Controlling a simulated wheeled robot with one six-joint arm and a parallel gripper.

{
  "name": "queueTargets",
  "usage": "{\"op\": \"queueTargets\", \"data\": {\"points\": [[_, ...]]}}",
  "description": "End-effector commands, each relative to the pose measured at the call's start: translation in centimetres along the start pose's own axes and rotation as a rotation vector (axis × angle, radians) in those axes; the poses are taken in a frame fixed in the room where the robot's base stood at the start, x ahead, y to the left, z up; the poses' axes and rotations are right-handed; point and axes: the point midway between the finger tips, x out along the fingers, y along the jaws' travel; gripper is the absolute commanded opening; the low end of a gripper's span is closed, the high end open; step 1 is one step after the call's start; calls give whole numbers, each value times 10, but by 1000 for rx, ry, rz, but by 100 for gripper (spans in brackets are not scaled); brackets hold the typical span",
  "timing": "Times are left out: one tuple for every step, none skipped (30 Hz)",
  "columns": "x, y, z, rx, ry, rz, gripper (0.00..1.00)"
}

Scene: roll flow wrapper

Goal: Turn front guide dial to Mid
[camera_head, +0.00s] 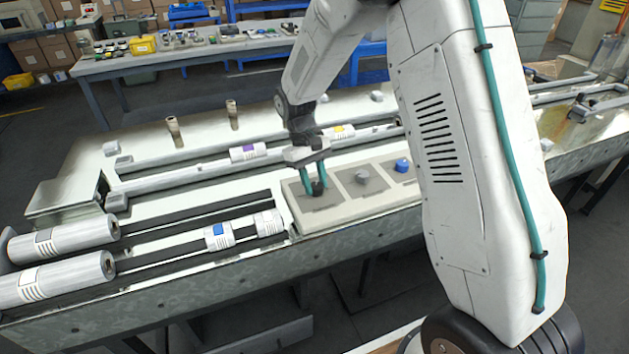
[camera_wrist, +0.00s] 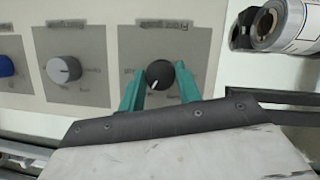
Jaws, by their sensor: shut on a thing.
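The front guide dial (camera_wrist: 159,74) is a small black round knob on a grey plate with an upside-down label in the wrist view. Its white mark points to the lower left in that view; the position words are too blurred to read. In the head view the dial (camera_head: 319,188) sits at the left end of the beige control panel (camera_head: 345,211). My gripper (camera_head: 315,184) reaches down over it, with its teal fingers on either side of the knob. In the wrist view my gripper (camera_wrist: 160,72) is shut on the dial.
A grey knob (camera_wrist: 63,69) and a blue knob (camera_wrist: 6,66) share the panel. Film rolls (camera_head: 60,281) lie at the front left, and smaller labelled rolls (camera_head: 219,236) sit on rails near the panel. A workbench (camera_head: 175,55) stands behind.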

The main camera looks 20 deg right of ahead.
Motion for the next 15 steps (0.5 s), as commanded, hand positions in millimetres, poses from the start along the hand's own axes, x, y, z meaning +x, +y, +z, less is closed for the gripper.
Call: {"op": "queueTargets", "data": {"points": [[0,0,0,1,2,0,11],[0,0,0,0,2,0,11],[0,0,0,0,2,0,11],[0,0,0,0,2,0,11],[0,0,0,0,2,0,11],[0,0,0,0,2,0,11],[0,0,0,0,2,0,11],[0,0,0,0,2,1,11],[0,0,0,-1,2,1,42],[0,0,0,-1,2,1,50],[0,0,0,-1,2,1,55],[0,0,0,-1,1,1,55],[0,0,0,-1,1,1,55],[0,0,0,-1,1,1,55],[0,0,0,-1,1,1,55]]}}
